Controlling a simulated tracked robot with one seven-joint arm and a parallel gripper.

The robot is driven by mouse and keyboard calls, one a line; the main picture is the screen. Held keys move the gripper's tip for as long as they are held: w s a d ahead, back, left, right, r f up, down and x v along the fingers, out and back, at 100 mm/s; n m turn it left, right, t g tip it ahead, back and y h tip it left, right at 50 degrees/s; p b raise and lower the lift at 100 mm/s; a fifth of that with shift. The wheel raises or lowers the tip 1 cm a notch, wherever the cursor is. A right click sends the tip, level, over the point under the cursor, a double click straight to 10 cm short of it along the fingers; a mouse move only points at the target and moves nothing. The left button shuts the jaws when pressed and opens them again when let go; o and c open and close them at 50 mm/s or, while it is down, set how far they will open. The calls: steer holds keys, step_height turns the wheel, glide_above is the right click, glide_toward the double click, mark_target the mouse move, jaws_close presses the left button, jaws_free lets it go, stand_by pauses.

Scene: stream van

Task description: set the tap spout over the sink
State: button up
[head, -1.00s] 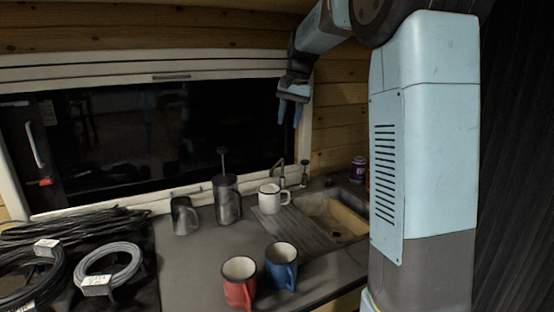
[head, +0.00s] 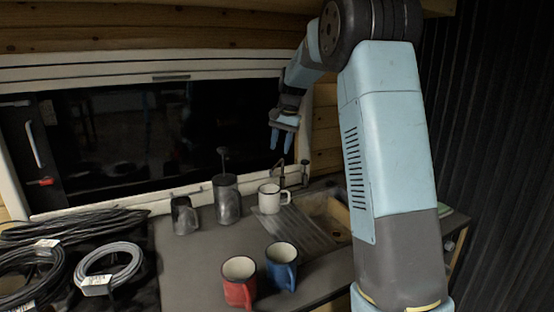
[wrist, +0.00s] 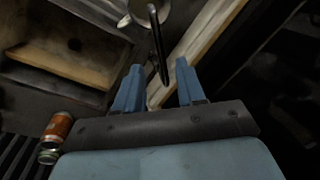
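The tap (head: 282,172) is a thin dark metal piece at the back of the counter, beside the white mug. In the wrist view a dark rod, the tap spout (wrist: 157,42), runs between the lines of my two fingers and points toward the top of the picture. The sink (head: 322,207) is right of the drainer, partly hidden by my arm; its basin and drain show at the upper left of the wrist view (wrist: 65,72). My gripper (head: 281,146) is open and empty, pointing down above the tap. I cannot tell how far above the spout the fingertips are.
A white mug (head: 270,200) stands on the drainer near the tap. A French press (head: 227,200), a dark jug (head: 184,215), a red mug (head: 239,284) and a blue mug (head: 281,268) stand on the counter. The window frame is behind.

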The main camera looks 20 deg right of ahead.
mark_target(277, 163)
steer(key=shift+w+a+f, duration=0.1)
steer(key=shift+a+f, duration=0.05)
steer(key=shift+f, duration=0.75)
steer(key=shift+w+a+f, duration=0.1)
steer(key=shift+a+f, duration=0.05)
steer(key=shift+f, duration=0.75)
steer(key=shift+w+a+f, duration=0.1)
steer(key=shift+a+f, duration=0.05)
steer(key=shift+f, duration=0.75)
jaws_close()
steer(key=shift+a, duration=0.15)
steer(key=shift+d, duration=0.2)
